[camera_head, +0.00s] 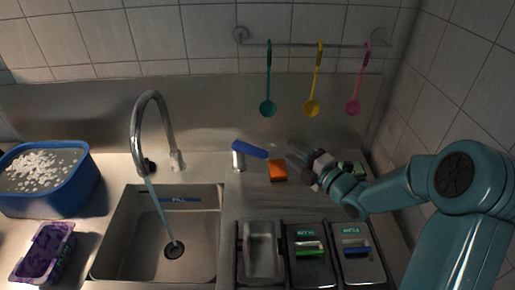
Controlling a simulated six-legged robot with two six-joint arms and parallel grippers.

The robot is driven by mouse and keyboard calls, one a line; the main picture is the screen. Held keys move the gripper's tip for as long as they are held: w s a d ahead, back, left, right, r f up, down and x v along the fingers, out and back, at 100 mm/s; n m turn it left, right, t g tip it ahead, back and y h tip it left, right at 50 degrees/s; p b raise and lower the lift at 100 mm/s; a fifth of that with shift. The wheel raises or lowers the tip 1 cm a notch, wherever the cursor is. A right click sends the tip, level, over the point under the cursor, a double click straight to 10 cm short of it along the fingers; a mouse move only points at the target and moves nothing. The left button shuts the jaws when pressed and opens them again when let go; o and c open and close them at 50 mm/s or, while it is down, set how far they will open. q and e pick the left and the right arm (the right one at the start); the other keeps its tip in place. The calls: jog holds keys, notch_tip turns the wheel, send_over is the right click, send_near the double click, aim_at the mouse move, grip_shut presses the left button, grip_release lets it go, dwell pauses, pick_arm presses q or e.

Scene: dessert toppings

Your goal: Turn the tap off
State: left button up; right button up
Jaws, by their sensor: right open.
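The tap (137,125) is a chrome gooseneck spout behind the sink on the left. A stream of water (158,212) runs from it into the steel sink basin (122,235). A small metal fitting (177,160) stands just right of the spout. Farther right, a short metal post (236,160) has a blue handle (250,149) pointing right. My right gripper (292,156) comes in from the right, open, with its fingers pointing left toward the blue handle. A gap shows between them. My left gripper is out of view.
An orange block (278,171) lies just below my right gripper. Lidded containers (306,262) stand at the front right. A blue tub (55,190) and a purple tray (45,252) are at the left. Colored scoops (312,108) hang from a wall rail (300,45).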

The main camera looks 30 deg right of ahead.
jog(key=b, duration=1)
send_near(257, 148)
jog(key=p+x, duration=0.1)
jog(key=x, duration=0.2)
jog(key=p+x, duration=0.1)
jog(key=x, duration=0.2)
jog(key=f+p+x, duration=0.1)
jog(key=p+x, duration=0.1)
jog(key=shift+w+a, duration=0.15)
jog(key=shift+w, duration=0.85)
grip_shut()
